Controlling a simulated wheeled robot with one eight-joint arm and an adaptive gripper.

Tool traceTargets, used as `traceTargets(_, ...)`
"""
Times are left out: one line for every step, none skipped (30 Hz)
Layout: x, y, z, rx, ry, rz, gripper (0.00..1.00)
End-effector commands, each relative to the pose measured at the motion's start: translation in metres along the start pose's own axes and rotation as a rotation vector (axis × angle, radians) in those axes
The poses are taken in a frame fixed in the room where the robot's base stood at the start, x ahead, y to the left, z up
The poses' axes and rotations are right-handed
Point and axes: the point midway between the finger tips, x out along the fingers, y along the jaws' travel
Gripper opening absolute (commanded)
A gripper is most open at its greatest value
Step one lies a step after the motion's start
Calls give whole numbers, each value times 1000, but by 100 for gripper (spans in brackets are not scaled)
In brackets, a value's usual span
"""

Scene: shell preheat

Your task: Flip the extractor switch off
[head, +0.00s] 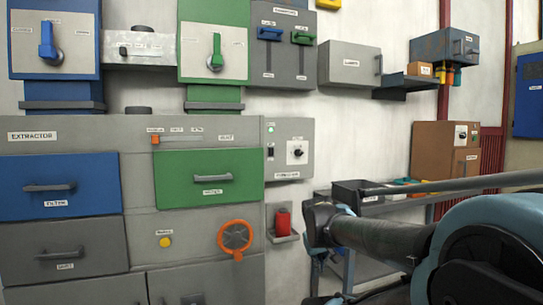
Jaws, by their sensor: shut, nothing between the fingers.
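The extractor cabinet (80,168) is the grey unit at left and centre, with an "EXTRACTOR" label (32,136) at its upper left. A narrow control panel (290,160) at its right edge carries a lit green lamp (270,129), a small dark switch (270,152) below the lamp, and a black knob (297,152) on a white plate. I cannot tell from the labels which control is the extractor switch, or the small switch's position. My arm (380,238) reaches in from the right, clear of the panel in the picture. My gripper is not visible.
Blue (62,185) and green (212,178) drawers have protruding handles. An orange handwheel (235,236) and a red part on a bracket (283,220) project below the panel. A dark bin (352,192) stands on a cart to the right. Blue and green levers sit above.

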Motion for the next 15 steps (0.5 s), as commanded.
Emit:
traceTargets(-2, 10, -22, -24, 46, 34, 0)
traceTargets(-3, 17, -35, -40, 76, 57, 0)
traceTargets(-5, 25, -52, -63, 115, 86, 0)
traceTargets(-6, 31, -65, -81, 144, 108, 0)
traceTargets(-8, 36, -78, -100, 173, 129, 0)
traceTargets(-10, 43, -95, -125, 211, 158, 0)
traceTargets(-13, 48, -108, -145, 240, 179, 0)
traceTargets(-15, 53, -121, -165, 268, 200, 0)
traceTargets(-19, 59, -138, -193, 306, 228, 0)
traceTargets(-22, 63, -151, -215, 334, 248, 0)
traceTargets(-24, 67, -164, -237, 362, 269, 0)
traceTargets(-28, 72, -181, -267, 398, 295, 0)
traceTargets(-31, 75, -193, -290, 426, 316, 0)
traceTargets(-35, 78, -206, -314, 453, 335, 0)
traceTargets(-39, 81, -222, -347, 488, 361, 0)
